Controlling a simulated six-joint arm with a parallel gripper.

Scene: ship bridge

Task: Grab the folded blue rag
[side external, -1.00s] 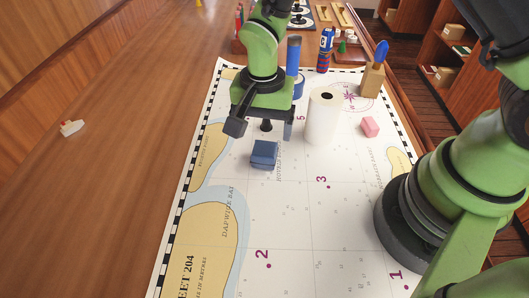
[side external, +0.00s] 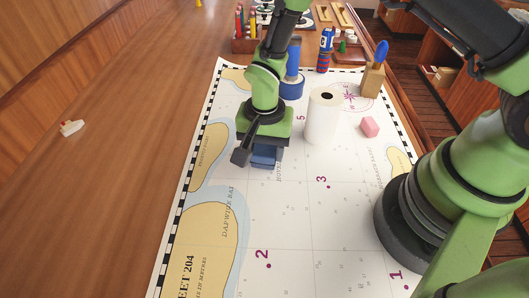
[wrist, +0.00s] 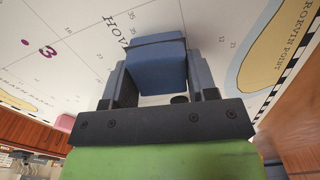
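The folded blue rag (side external: 264,157) lies on the chart, partly hidden under my gripper in the side view. In the wrist view the rag (wrist: 158,66) shows as a thick blue block between my fingers. My gripper (wrist: 160,85) is open, with one finger on each side of the rag and little room to spare. In the side view my gripper (side external: 260,155) is low over the rag, pointing down. I cannot tell whether the fingers touch it.
A white paper roll (side external: 322,116) stands close to the right of my gripper. A pink block (side external: 369,127) is farther right. The chart (side external: 300,230) in front is clear.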

